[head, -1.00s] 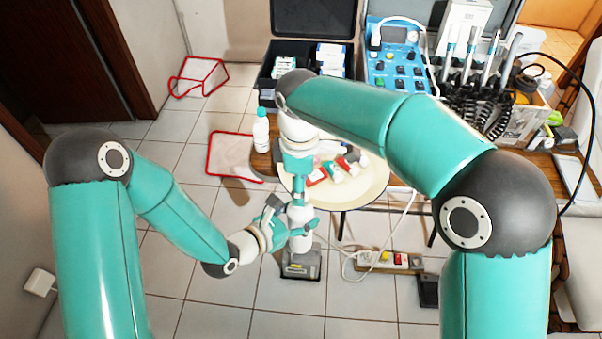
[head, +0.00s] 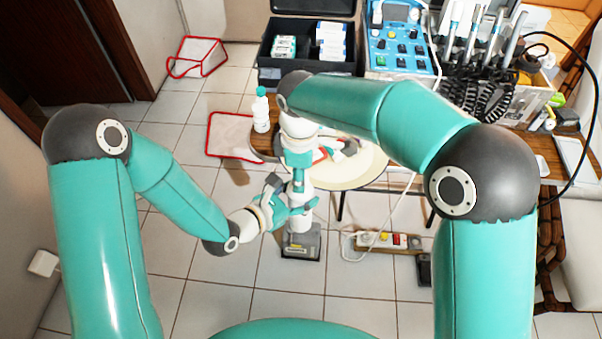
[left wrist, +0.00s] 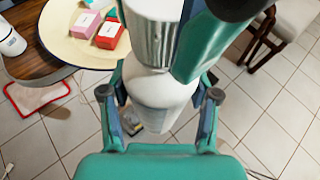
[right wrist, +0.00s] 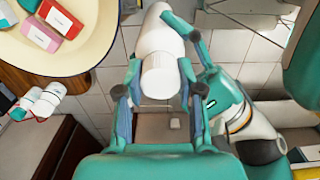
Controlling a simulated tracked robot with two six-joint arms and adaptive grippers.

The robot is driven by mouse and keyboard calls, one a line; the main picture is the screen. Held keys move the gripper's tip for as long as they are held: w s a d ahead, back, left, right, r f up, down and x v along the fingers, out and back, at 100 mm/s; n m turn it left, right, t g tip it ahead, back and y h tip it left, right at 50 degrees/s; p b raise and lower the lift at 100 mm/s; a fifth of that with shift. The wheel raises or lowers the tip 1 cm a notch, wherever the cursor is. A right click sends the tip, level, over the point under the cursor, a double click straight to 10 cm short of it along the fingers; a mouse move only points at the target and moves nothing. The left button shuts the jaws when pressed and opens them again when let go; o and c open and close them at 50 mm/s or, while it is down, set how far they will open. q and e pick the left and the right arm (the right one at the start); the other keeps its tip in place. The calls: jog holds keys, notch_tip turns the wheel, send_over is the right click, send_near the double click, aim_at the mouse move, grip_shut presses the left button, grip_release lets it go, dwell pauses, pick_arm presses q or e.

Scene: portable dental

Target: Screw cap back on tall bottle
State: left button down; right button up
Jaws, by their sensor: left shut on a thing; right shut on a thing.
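The tall white bottle (head: 298,223) is upright in the head view, low in front of the round table. My left gripper (head: 293,203) is shut around its body; the left wrist view shows the white body (left wrist: 160,100) between the fingers. My right gripper (head: 299,186) points straight down over the bottle's top. In the right wrist view its fingers close on a white end piece, seemingly the cap (right wrist: 160,80), in line with the bottle. The right hand hides the join in the head view, so I cannot tell how tightly the cap sits.
Another white bottle with a teal cap (head: 261,112) stands on the wooden side table. The round cream table (head: 365,172) holds small boxes. A black case (head: 270,72), a blue dental unit (head: 400,45) and a power strip (head: 385,240) are behind and right. Floor at left is open.

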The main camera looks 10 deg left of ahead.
grip_shut()
jog(key=m, duration=0.8)
jog(key=shift+m, duration=0.4)
jog(key=o, duration=1.2)
grip_release()
jog(key=shift+c, duration=0.2)
notch_tip(320, 180, up, 7)
jog(key=shift+r, duration=0.2)
